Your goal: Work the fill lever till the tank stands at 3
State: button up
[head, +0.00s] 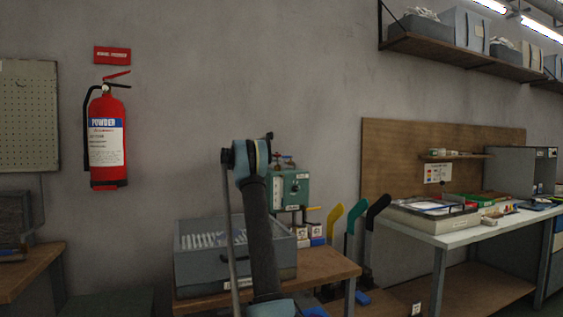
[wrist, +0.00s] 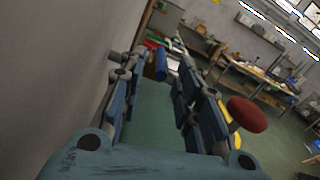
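The gripper itself is not clear in the head view.
A grey bin (head: 200,262) sits on the wooden table (head: 325,267). Yellow, green and black foot-shaped boards (head: 357,216) stand right of it. A white-topped bench (head: 460,236) is farther right. A red extinguisher (head: 105,140) hangs left. A red round seat (wrist: 247,114) shows in the wrist view.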

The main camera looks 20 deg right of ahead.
aim_at(290, 157)
jog(key=shift+d, duration=2.1)
grip_shut()
